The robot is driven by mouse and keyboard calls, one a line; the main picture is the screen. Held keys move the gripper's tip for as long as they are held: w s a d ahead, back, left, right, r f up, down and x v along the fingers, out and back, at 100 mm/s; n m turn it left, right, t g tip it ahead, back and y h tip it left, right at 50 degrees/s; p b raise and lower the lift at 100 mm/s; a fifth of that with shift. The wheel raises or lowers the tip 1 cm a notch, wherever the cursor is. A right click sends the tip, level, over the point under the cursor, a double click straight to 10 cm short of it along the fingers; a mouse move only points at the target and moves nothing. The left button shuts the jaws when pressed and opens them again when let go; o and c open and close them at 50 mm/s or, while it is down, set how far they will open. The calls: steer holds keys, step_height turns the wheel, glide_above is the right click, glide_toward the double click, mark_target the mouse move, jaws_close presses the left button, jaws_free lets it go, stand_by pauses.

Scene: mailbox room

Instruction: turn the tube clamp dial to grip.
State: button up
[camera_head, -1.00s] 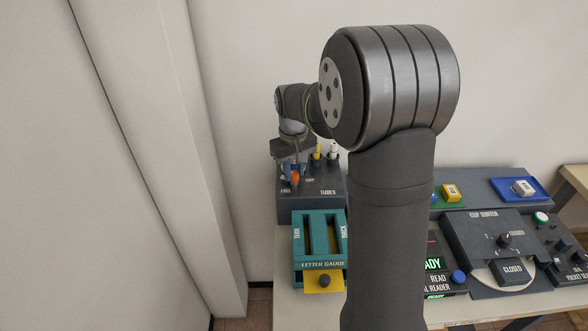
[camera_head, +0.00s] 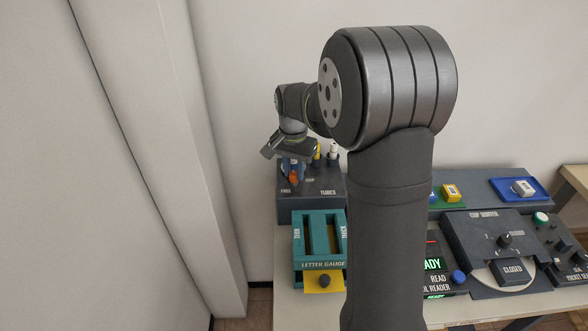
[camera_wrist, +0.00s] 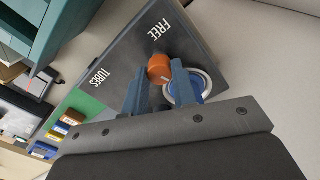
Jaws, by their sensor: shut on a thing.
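The tube clamp dial is an orange knob (camera_head: 294,177) on the front left of the dark tubes box (camera_head: 300,208), and it also shows in the wrist view (camera_wrist: 159,67). Lettering reading FREE lies beside it. My gripper (camera_head: 292,166) comes down on the dial from above. In the wrist view my gripper's blue-grey fingers (camera_wrist: 161,77) stand on either side of the orange knob, shut on it. A blue round part with a pale ring (camera_wrist: 192,86) sits right beside it, partly hidden by one finger. The pointer's exact direction is hard to tell.
A yellow-topped tube (camera_head: 317,152) and a white-topped one (camera_head: 333,150) stand at the box's back. A teal letter gauge (camera_head: 318,250) is in front. A dark sorter panel (camera_head: 470,240) lies to the right. A wall is close behind.

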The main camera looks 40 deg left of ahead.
mark_target(293, 173)
steer(key=shift+m, duration=1)
steer(key=shift+r, duration=0.1)
steer(key=o, duration=1)
step_height(293, 173, up, 17)
steer(key=shift+a+r, duration=0.15)
steer(key=shift+r, duration=0.05)
steer(key=shift+f, duration=0.1)
step_height(293, 173, down, 17)
steer(key=shift+f, duration=0.2)
